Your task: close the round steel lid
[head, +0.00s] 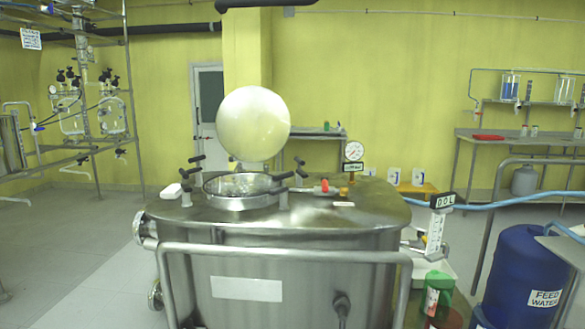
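The round steel lid (253,124) stands open and upright above the back of the steel vessel (330,222). Its pale disc face is turned toward me. Below it, the round opening (240,185) in the vessel top is uncovered, with a raised steel rim. Several clamps with black handles (197,160) stand around the rim, tilted outward. My gripper does not show in the head view.
A pressure gauge (354,152) and a red-handled valve (324,186) stand on the vessel top, right of the opening. A steel rail (280,252) crosses the vessel's front. A blue drum (520,278) stands at the right. Floor at the left is clear.

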